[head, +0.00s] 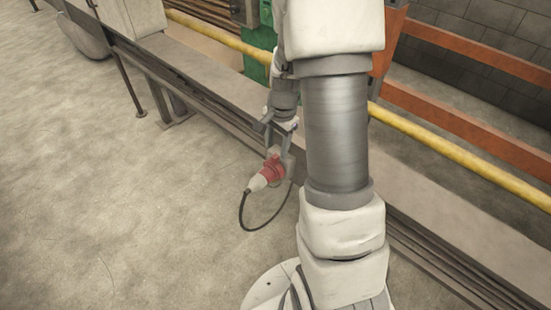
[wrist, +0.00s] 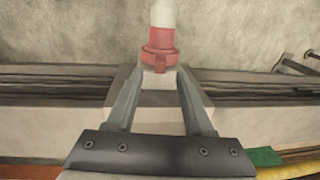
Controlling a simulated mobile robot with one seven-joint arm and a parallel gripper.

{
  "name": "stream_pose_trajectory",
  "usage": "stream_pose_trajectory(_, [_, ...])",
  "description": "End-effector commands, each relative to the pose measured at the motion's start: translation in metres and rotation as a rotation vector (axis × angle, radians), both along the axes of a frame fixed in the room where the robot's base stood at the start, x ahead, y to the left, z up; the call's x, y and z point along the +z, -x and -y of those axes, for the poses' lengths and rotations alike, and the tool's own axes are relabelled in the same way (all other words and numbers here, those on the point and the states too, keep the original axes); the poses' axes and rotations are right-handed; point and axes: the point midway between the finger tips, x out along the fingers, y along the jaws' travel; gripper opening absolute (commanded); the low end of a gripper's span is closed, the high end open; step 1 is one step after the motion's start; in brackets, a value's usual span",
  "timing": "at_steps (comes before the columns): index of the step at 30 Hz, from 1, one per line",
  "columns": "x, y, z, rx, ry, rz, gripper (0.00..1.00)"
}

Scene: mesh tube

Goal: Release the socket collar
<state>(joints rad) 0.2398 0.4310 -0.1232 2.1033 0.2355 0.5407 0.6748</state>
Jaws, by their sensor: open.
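A red and white plug (head: 266,175) with a red collar sits at a pale grey socket box (head: 289,162) in the head view. A black cable loops down from its white end. In the wrist view the red collar (wrist: 159,57) is at top centre, against the pale box (wrist: 152,103) behind and between the fingers. My gripper (wrist: 157,72) is open, its two fingertips on either side of the collar's lower edge. I cannot tell whether they touch it. In the head view my gripper (head: 279,138) reaches down to the collar from above.
A long grey ledge (head: 215,108) runs behind the socket. A yellow pipe (head: 440,150) and orange rails (head: 465,113) lie beyond it. Open concrete floor (head: 130,220) spreads to the left and front. The cable (head: 243,218) hangs free over the floor side.

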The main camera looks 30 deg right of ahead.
Motion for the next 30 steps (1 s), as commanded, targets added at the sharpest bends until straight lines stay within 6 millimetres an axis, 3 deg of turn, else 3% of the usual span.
stream_pose_trajectory(1, [-0.014,0.0,0.0,-0.001,0.0,-0.002,0.53])
stream_pose_trajectory(6, [-0.034,-0.003,-0.001,-0.001,0.0,-0.001,0.53])
stream_pose_trajectory(19, [-0.043,-0.004,-0.001,0.0,0.001,0.0,0.53])
stream_pose_trajectory(28, [-0.042,-0.004,-0.001,0.0,0.001,0.0,0.0])
stream_pose_trajectory(30, [-0.042,-0.004,-0.001,0.0,0.001,0.0,0.0])
